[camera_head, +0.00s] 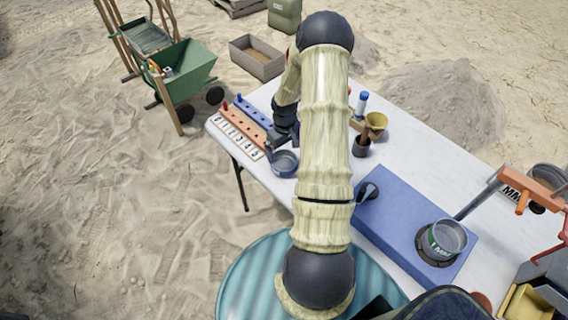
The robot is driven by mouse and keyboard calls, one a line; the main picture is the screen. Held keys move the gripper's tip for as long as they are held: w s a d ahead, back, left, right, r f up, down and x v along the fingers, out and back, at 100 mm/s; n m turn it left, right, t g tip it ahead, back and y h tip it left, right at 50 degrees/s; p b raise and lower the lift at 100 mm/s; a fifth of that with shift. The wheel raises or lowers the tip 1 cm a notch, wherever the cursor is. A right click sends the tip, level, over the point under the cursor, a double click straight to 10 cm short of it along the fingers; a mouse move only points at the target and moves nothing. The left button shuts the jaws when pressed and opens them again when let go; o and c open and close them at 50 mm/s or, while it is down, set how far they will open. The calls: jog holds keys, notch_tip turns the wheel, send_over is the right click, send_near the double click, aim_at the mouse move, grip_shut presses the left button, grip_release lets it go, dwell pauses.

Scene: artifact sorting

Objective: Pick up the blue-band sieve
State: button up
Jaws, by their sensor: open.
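The blue-band sieve (284,163) is a round, shallow pan with a dark blue rim. It sits on the white table (228,146) near its left front edge, just right of the numbered strip. My gripper (279,139) is dark, points down and is open just behind the sieve. My own arm hides part of the gripper, and I cannot tell whether the fingers touch the rim.
The numbered strip (238,137) and a peg rack (250,117) lie left of my gripper. An orange-handled tool (530,193) is at the right. A green cart (186,73) stands beyond the table.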

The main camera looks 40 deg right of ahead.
aim_at(284, 165)
jog(key=shift+f, duration=0.95)
jog(key=shift+a+f+p, duration=0.15)
jog(key=shift+f+p, duration=0.7)
jog(key=shift+f, duration=1.75)
jog(key=c, duration=0.7)
